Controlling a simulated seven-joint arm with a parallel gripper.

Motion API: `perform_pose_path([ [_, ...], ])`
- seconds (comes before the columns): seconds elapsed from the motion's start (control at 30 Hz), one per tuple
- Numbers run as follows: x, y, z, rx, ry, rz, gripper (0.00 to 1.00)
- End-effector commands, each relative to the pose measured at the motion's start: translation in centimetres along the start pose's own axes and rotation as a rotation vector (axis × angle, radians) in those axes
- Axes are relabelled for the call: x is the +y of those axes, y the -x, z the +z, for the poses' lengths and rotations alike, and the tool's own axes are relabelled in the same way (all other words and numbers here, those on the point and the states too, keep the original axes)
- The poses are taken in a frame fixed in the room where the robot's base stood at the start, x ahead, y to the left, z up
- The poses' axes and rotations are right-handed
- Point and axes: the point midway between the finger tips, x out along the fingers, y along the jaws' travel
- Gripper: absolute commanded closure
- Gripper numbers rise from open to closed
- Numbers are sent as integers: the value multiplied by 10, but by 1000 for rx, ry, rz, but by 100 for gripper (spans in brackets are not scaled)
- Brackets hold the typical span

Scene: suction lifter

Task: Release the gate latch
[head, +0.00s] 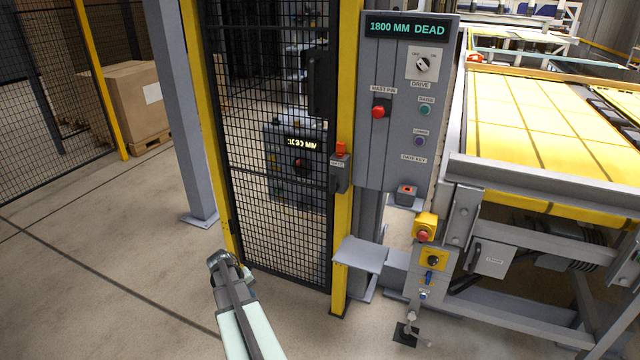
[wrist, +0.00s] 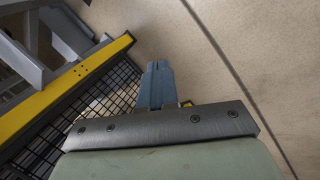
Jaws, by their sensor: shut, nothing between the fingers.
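The mesh gate (head: 275,150) stands between yellow posts in the head view and looks closed. A grey latch box (head: 340,175) with a red top (head: 341,148) sits on the gate's right post; its small label is too small to read surely. A black handle box (head: 318,82) is higher up at the gate's right edge. My gripper (head: 222,259) is low, in front of the gate's bottom left, well apart from the latch. In the wrist view my gripper (wrist: 157,75) is shut and empty, with floor beyond it.
A grey control panel (head: 398,110) reading "1800 MM DEAD" stands right of the gate. A grey shelf (head: 361,254) juts out below the latch. A yellow emergency-stop box (head: 425,226) and a conveyor frame (head: 540,180) are at right.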

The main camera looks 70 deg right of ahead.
Motion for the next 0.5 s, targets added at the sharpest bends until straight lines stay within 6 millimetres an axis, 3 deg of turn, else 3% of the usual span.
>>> perform_pose_path([
  [0.03, 23, 6, -17, 9, -14, 37, 100],
  [0.27, 124, 44, -68, 27, -57, 245, 100],
  [0.4, 187, 79, -98, 23, -76, 411, 100],
  [0.5, 221, 106, -116, 15, -80, 536, 100],
])
